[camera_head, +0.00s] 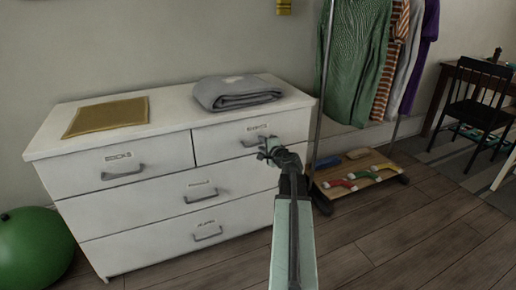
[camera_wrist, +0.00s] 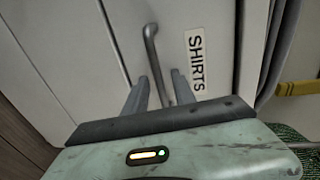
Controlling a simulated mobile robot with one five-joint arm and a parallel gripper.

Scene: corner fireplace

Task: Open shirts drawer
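The white dresser (camera_head: 140,215) stands against the wall. Its top right drawer is the shirts drawer (camera_head: 220,142), which looks closed. The SHIRTS label (camera_wrist: 196,60) is readable in the wrist view, where the picture is turned sideways. The drawer's metal handle (camera_wrist: 151,45) runs down between the two fingers of my gripper (camera_wrist: 160,76). The fingers are apart, one on each side of the handle, with gaps showing. In the head view my gripper (camera_head: 265,151) is at the drawer front and partly hides the handle.
A grey folded cloth (camera_head: 237,92) and a golden flat item (camera_head: 108,116) lie on the dresser top. A clothes rack (camera_head: 322,80) with a low shelf of shoes stands close on the right. A green ball (camera_head: 32,248) is at left. Wooden floor in front is clear.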

